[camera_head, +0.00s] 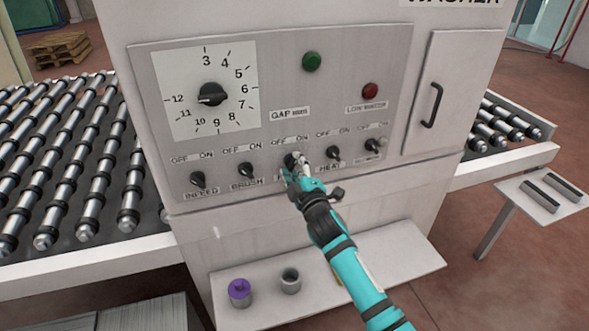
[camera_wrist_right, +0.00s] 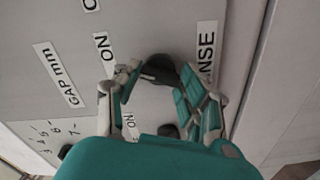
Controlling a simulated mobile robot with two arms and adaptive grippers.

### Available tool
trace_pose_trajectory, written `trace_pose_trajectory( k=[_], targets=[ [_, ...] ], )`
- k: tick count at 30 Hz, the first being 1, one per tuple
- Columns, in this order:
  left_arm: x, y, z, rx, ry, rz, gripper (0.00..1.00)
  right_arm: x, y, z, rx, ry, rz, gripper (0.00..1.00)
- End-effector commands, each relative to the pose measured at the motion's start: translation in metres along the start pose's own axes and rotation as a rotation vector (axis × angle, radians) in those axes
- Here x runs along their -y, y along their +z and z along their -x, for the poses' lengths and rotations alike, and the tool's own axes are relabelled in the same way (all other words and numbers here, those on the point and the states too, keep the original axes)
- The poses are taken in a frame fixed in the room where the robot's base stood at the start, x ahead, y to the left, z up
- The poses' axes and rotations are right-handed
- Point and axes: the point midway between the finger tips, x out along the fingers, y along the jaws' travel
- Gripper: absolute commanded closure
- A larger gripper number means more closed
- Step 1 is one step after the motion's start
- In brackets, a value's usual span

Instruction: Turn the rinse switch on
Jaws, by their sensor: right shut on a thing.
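The rinse switch is a small black rotary knob (camera_wrist_right: 160,67) in the middle of the lower row on the washer's grey panel (camera_head: 290,85). My right gripper (camera_head: 292,165) is at this knob, and in the right wrist view its fingers (camera_wrist_right: 155,82) are shut around it. The ON label (camera_wrist_right: 103,46) and the end of the RINSE label (camera_wrist_right: 207,48) show beside the knob. In the head view my gripper hides most of the RINSE label and part of the knob. I cannot tell which way the knob points. My left gripper is not in view.
The INFEED (camera_head: 198,180) and BRUSH (camera_head: 246,170) knobs are to the left, the HEAT knob (camera_head: 334,153) close to the right. Above are a dial (camera_head: 211,94), a green button (camera_head: 312,61) and a red one (camera_head: 370,91). A shelf (camera_head: 400,265) juts out below.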

Motion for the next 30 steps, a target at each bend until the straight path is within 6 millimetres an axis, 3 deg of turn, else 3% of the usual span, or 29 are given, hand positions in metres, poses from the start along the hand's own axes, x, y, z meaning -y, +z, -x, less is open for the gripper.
trace_pose_trajectory(
  k=[12, 29, 30],
  targets=[
    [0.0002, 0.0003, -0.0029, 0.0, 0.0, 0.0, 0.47, 0.0021, 0.0007, 0.0003, 0.002, -0.003, -0.191, 0.91],
    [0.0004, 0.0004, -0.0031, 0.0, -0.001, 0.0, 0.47, 0.0023, 0.0008, 0.0003, 0.003, -0.004, -0.22, 0.91],
    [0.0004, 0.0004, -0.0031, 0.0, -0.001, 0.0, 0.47, 0.0024, 0.0008, 0.0003, 0.003, -0.004, -0.22, 0.55]
  ],
)
